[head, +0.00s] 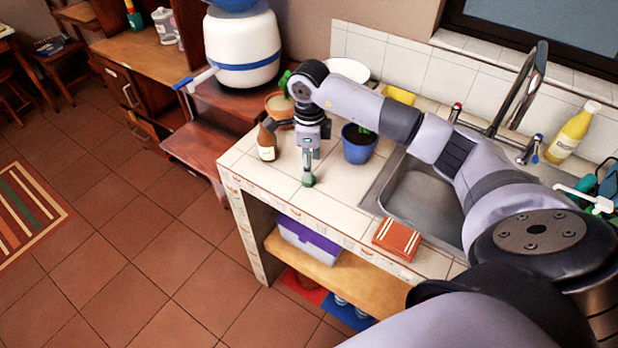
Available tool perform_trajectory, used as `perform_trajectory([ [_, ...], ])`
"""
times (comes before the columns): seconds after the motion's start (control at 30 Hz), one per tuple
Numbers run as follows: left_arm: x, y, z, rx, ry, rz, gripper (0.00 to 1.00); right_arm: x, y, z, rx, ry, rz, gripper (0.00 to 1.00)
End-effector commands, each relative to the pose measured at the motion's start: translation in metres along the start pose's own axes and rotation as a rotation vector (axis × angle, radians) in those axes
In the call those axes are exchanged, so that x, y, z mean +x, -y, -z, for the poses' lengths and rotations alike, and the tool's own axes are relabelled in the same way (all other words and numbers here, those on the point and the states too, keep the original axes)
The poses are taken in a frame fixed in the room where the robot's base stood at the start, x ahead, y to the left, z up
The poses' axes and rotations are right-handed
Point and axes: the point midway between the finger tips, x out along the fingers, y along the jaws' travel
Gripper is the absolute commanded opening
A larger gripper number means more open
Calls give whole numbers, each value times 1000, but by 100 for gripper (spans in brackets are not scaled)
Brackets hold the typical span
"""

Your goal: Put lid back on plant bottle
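A small brown bottle (267,146) with a pale label stands upright on the white tiled counter near its left end. My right arm comes in from the right and reaches over the counter. Its gripper (308,152) is just right of the brown bottle, pointing down. A small green piece (308,181) shows right at the gripper's lower end; I cannot tell whether it is held or stands on the counter. A dark part of the hand comes close to the bottle's top and partly hides it, so I cannot tell if it touches. No separate lid can be made out. My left gripper is out of view.
A blue pot (358,146) with a plant stands right of the gripper, and a terracotta pot (279,106) behind. A sink (425,196) and an orange striped cloth or sponge (397,239) lie to the right. The counter's front left is clear.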

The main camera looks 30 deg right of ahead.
Motion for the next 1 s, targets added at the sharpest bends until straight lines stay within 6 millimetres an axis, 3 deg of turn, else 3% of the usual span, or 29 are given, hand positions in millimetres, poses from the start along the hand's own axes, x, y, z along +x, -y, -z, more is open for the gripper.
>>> perform_trajectory([
  [0.27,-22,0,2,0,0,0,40,27,2,-1,3,-3,-6,54],
  [0.47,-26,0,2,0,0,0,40,50,4,-1,1,-1,-2,54],
  [0.83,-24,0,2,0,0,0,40,52,4,-1,1,0,0,53],
  [1.0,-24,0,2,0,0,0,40,52,4,-1,1,0,0,42],
])
